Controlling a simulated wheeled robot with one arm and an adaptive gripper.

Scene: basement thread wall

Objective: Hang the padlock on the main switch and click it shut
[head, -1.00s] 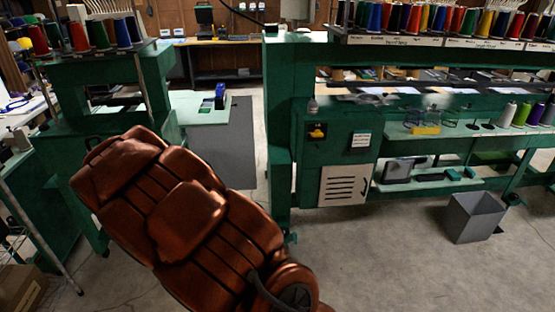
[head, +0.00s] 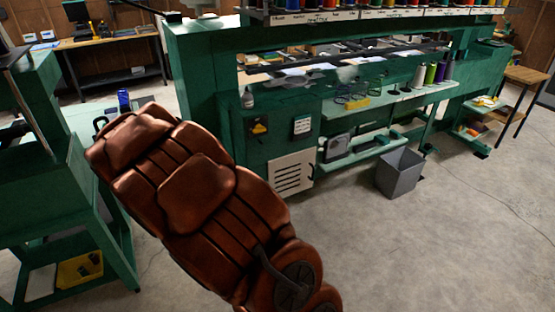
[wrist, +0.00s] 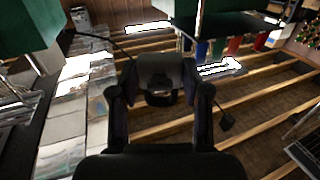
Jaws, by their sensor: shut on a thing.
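The main switch, a black rotary knob on a yellow plate (head: 258,126), is on the front of a green cabinet (head: 235,165) in the head view. My gripper (wrist: 160,88) shows in the wrist view, its two dark fingers shut on a dark blocky thing (wrist: 158,72), which seems to be the padlock. Its shackle cannot be made out clearly. My gripper does not show in the head view, where my red-brown arm reaches up in front of the machine, left of the switch. The switch cannot be picked out in the wrist view.
A slotted vent plate (head: 291,174) sits below the switch, and a white label (head: 302,125) to its right. A grey bin (head: 401,172) stands on the floor at right. A green bench (head: 62,190) is close at left. The floor at right front is clear.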

